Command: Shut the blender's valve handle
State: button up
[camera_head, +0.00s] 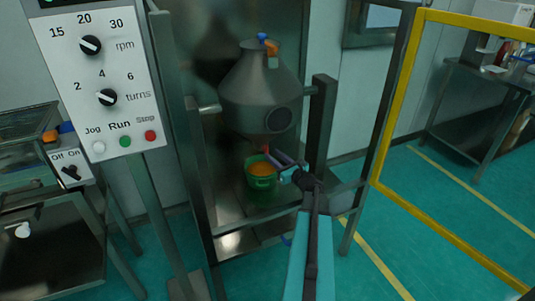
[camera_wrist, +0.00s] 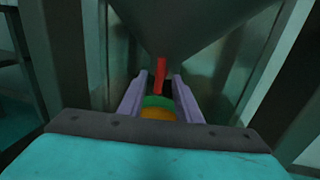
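The blender (camera_head: 255,98) is a grey metal cone-shaped vessel hung in a frame. Its red valve handle (camera_head: 266,149) is at the bottom outlet, small and partly hidden by my gripper in the head view. In the wrist view the red handle (camera_wrist: 160,72) points downward and shows in the gap between my fingertips. My gripper (camera_head: 275,160) reaches to the outlet from the lower right. In the wrist view the gripper (camera_wrist: 159,80) is open, with its two purple fingers apart on either side of the handle. I cannot tell whether either finger touches it.
A green bucket (camera_head: 262,183) with orange contents stands under the outlet, close below my fingers. Frame posts (camera_head: 321,125) flank the blender. A control panel (camera_head: 95,75) stands at the left. A yellow-edged guard (camera_head: 394,100) is at the right, with open floor beyond.

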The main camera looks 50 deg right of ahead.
aim_at(266, 149)
jog(key=shift+w+d, duration=0.2)
jog(key=shift+w, duration=0.9)
jog(key=shift+w+d, duration=0.2)
jog(key=shift+w, duration=0.9)
